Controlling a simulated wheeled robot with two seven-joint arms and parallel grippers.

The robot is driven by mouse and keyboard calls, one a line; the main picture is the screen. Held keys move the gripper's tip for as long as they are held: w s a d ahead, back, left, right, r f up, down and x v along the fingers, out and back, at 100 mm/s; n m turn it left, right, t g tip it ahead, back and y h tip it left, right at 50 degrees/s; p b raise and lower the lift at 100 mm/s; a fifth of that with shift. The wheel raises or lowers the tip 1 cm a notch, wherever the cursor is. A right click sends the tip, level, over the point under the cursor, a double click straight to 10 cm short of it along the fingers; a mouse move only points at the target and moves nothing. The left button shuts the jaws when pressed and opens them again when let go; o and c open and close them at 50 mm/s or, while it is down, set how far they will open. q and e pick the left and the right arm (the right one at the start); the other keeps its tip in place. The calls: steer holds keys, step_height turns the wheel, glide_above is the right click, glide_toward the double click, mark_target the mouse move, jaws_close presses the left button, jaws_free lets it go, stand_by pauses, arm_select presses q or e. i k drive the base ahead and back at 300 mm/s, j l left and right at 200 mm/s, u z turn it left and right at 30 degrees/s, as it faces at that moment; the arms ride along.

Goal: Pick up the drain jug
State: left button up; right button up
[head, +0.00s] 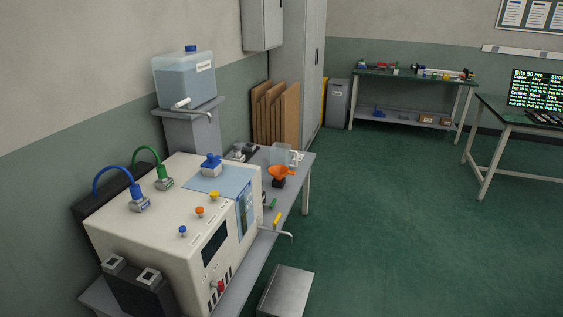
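A translucent grey jug (280,155) with a pale handle on its right side stands at the far end of the bench, behind the orange funnel. I take it to be the drain jug. The bench machine and the funnel stand in front of it, and its base is partly hidden. Neither of my grippers shows in the head view.
A cream machine (170,225) with blue and green hoses fills most of the grey bench (302,171). An orange funnel (280,171) stands close before the jug. A blue-capped tank (184,82) sits behind. A metal box (287,292) is on the floor; open green floor lies right.

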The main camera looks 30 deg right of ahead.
mark_target(280, 153)
steer(key=i+l, duration=0.15)
steer(key=l, duration=0.25)
steer(key=i+l+z, duration=0.1)
steer(key=l, duration=0.3)
steer(key=i+l, duration=0.45)
steer(key=l, duration=0.3)
steer(key=i+l+z, duration=0.1)
steer(key=l, duration=0.25)
steer(key=i, duration=0.1)
